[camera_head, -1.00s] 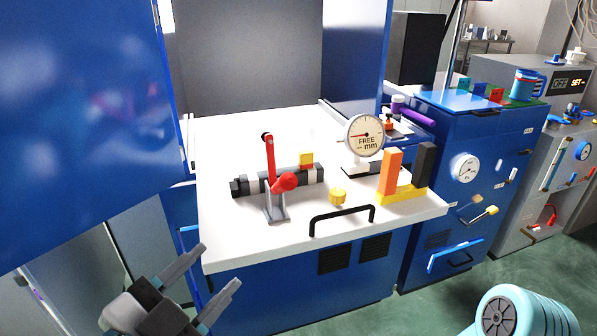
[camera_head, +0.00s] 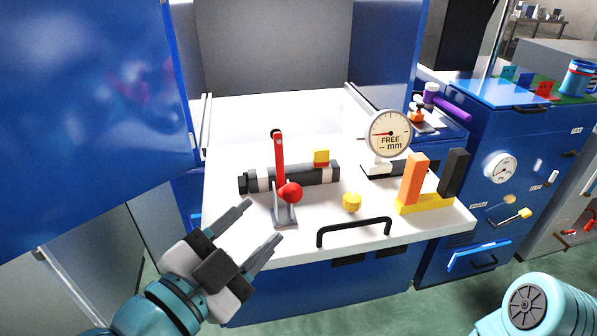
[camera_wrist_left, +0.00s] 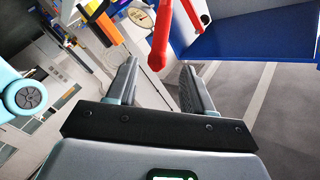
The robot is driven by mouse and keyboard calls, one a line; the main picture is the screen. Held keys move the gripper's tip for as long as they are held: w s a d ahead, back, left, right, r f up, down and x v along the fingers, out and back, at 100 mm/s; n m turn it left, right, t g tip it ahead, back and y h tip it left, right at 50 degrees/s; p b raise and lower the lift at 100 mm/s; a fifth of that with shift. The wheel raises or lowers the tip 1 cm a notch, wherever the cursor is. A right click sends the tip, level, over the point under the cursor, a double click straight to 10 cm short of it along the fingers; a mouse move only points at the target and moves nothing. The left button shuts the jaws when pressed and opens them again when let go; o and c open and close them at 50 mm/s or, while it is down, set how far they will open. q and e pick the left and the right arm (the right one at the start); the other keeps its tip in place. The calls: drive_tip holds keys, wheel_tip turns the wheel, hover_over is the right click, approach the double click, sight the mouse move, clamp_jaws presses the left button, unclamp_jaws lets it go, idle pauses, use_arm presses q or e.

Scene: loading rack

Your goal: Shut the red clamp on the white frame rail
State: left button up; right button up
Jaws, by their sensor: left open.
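The red clamp (camera_head: 280,160) stands on a grey bracket near the front left of the white worktop, its red lever upright with a red ball at its base. In the left wrist view the red lever (camera_wrist_left: 159,40) shows ahead of the fingers, near the top middle. My left gripper (camera_head: 266,226) is open and empty, in front of the clamp's bracket and a little to its left, apart from it. A dark bar with white bands (camera_head: 312,175) lies behind the clamp; I cannot tell whether it is the frame rail. My right gripper is not in view.
A blue door panel (camera_head: 95,120) stands at left.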

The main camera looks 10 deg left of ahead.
sight(289, 193)
use_arm(q)
drive_tip(key=x, duration=1.1)
drive_tip(key=shift+p, duration=0.4)
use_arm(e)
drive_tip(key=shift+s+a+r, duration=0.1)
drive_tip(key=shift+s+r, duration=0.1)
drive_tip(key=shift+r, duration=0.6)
use_arm(q)
clamp_jaws()
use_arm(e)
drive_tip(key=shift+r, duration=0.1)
